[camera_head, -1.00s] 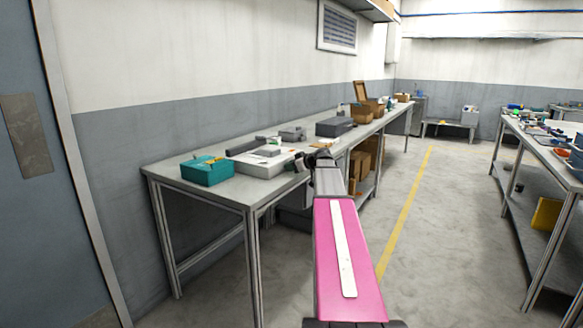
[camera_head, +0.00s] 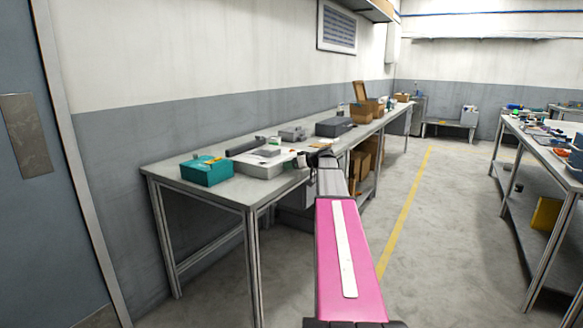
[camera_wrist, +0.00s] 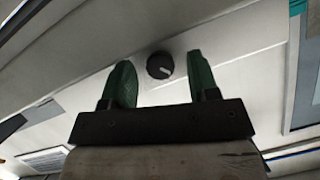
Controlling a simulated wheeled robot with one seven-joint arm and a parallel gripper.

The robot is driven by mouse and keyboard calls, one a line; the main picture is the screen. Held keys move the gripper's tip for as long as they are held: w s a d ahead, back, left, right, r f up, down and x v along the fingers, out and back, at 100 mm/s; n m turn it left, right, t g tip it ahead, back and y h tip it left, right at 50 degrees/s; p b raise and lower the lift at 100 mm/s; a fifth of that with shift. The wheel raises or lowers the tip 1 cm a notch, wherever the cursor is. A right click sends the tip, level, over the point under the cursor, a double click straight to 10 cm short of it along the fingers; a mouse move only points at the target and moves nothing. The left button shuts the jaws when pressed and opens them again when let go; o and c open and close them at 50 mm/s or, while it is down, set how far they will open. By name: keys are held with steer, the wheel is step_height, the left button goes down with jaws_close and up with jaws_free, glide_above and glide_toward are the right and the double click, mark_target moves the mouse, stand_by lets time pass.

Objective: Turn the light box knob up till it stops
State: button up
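The light box (camera_head: 262,166) is a pale flat box near the front edge of the left bench. In the wrist view its side face (camera_wrist: 235,62) fills the middle. The black round knob (camera_wrist: 159,65) sits on that face, with a light pointer mark on it. My gripper (camera_wrist: 160,75) is open, its two green fingers on either side of the knob with gaps to both. I cannot tell how deep the fingers reach over the knob. In the head view the fingers are hidden behind my arm at the bench edge.
A teal box (camera_head: 207,171) stands left of the light box on the bench. A dark grey case (camera_head: 335,127) and cardboard boxes (camera_head: 367,108) stand farther along. Another bench (camera_head: 545,150) is at the right, with open floor (camera_head: 440,230) between.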

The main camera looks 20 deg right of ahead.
steer(key=v, duration=1.1)
steer(key=shift+a, duration=0.1)
steer(key=w+a+f+n, duration=0.1)
steer(key=w+a, duration=0.1)
steer(key=w+a+f+n+t+h, duration=0.1)
steer(key=w+a, duration=0.1)
steer(key=w+a+f+n, duration=0.1)
steer(key=w+a+f, duration=0.1)
steer(key=w+a, duration=0.1)
steer(key=shift+w+h, duration=0.15)
steer(key=shift+h, duration=0.15)
stand_by(0.5)
